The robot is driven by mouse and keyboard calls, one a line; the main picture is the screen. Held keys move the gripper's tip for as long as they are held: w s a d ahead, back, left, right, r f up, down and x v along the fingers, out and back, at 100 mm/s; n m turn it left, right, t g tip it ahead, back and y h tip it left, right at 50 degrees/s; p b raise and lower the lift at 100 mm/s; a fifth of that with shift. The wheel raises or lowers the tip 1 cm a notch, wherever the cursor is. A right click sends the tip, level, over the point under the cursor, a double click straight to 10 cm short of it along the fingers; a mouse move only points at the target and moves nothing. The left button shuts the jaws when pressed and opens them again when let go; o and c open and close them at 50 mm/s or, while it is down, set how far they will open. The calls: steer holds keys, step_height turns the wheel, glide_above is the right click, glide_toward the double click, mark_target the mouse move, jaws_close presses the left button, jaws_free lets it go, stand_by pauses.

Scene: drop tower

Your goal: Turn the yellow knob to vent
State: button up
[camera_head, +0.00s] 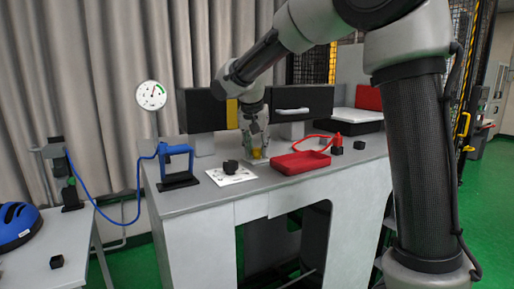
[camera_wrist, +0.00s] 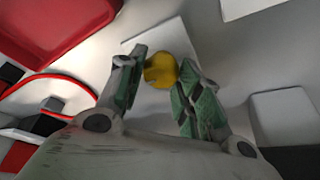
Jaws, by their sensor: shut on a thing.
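The yellow knob (camera_wrist: 161,70) sits on a pale plate (camera_wrist: 170,102) on the table, between my gripper's two fingers in the wrist view. My gripper (camera_wrist: 158,76) is shut on the knob, with green finger pads on either side of it. In the head view my gripper (camera_head: 256,143) points down at the knob (camera_head: 257,154), which is partly hidden by the fingers. I cannot read any vent marking or the knob's pointing direction.
A red tray (camera_head: 300,163) is close on the right, with a red cable and black blocks beyond it. A round gauge (camera_head: 151,95) hangs by the curtain.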

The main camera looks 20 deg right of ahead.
stand_by(0.3)
steer(key=o, duration=1)
steer(key=v, duration=1.2)
